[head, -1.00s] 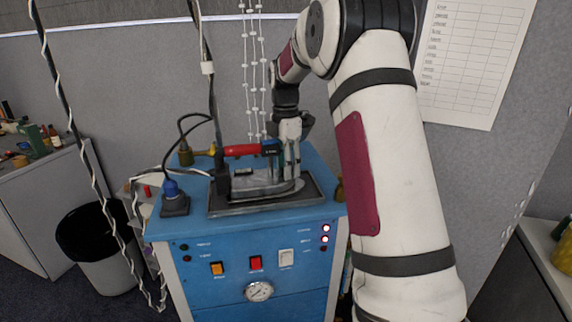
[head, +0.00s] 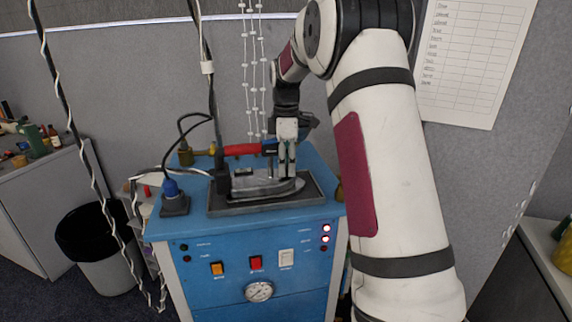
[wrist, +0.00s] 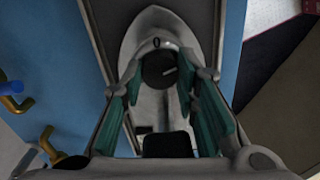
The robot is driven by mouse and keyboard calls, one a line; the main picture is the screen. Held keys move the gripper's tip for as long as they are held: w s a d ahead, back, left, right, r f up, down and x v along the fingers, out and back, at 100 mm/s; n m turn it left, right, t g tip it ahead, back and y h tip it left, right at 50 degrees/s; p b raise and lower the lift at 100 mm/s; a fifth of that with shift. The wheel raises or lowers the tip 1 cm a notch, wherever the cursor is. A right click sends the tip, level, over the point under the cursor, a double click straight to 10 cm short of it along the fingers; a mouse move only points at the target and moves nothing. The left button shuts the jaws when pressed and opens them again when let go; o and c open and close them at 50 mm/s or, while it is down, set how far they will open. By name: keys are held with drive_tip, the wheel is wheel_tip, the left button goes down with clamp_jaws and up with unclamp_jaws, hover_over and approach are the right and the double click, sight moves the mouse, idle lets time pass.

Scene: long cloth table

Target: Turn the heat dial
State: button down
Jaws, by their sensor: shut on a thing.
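The heat dial (wrist: 160,70) is a dark round knob with a pale pointer mark, on top of the iron near its nose. The iron (head: 265,186) is grey with a red handle (head: 243,149) and rests on a dark tray (head: 222,207) on the blue station. My gripper (head: 287,172) reaches down over the iron's front; in the wrist view its teal-padded fingers (wrist: 160,82) stand on both sides of the dial and are shut on it. The dial is hidden behind the fingers in the head view.
The blue station's (head: 200,285) front has switches, lit red lamps and a pressure gauge (head: 259,291). A blue plug fitting (head: 173,197) stands left of the tray. Cables hang at the left.

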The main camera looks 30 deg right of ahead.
drive_tip(key=c, duration=1.2)
unclamp_jaws()
wheel_tip(320, 180, up, 12)
drive_tip(key=shift+w, duration=0.1)
